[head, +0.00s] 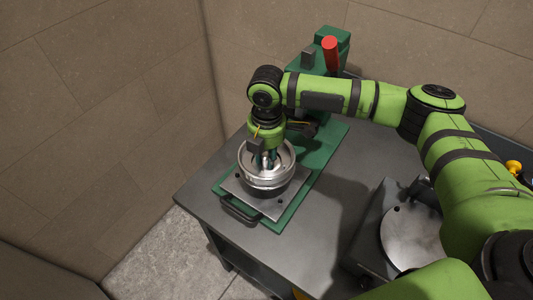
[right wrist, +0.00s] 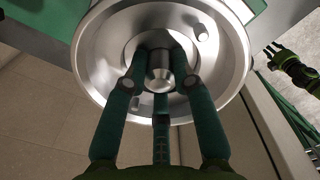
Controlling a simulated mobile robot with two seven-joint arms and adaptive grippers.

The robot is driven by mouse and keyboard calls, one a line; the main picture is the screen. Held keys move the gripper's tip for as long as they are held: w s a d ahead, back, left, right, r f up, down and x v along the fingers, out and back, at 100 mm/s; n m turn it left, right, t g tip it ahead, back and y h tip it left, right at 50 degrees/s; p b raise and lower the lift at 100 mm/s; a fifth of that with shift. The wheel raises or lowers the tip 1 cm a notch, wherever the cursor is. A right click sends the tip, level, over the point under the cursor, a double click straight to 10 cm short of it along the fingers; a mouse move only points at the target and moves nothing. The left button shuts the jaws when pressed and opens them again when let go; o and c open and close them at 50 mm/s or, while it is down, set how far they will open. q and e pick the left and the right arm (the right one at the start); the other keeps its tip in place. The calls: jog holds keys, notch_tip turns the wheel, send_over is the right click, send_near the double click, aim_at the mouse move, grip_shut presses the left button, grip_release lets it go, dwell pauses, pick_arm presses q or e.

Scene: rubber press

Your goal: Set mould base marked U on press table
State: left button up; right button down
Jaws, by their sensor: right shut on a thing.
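The mould base is a round, shiny metal dish (head: 268,178) with a raised rim and a central knob. My right gripper (head: 266,158) points down into it and is shut on the knob; the right wrist view shows the green fingers (right wrist: 160,75) around it. The dish (right wrist: 95,60) is over the press table, a grey metal plate (head: 237,187) on the green press. I cannot tell whether it touches the plate. No letter U is readable. A small green and black gripper, my left one (right wrist: 273,55), shows at the right of the right wrist view, too small to judge.
The green press column with a red handle (head: 330,54) stands behind the plate, close to my right arm. A black front handle (head: 240,211) sticks out from the press. Right of it, the grey bench (head: 345,185) has free room, then a machine with a round metal disc (head: 410,237).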

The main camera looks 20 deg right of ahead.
aim_at(266, 167)
jog(key=shift+f, duration=0.2)
jog(key=shift+w+f+b, duration=0.2)
jog(key=shift+f+b, duration=0.25)
jog(key=shift+b, duration=0.35)
jog(key=shift+f+b, duration=0.8)
jog(key=shift+b, duration=0.3)
jog(key=shift+f+b, duration=0.45)
jog(key=shift+f, duration=0.9)
jog(key=shift+p, duration=1.1)
jog(key=shift+s+f, duration=0.15)
jog(key=shift+f, duration=0.15)
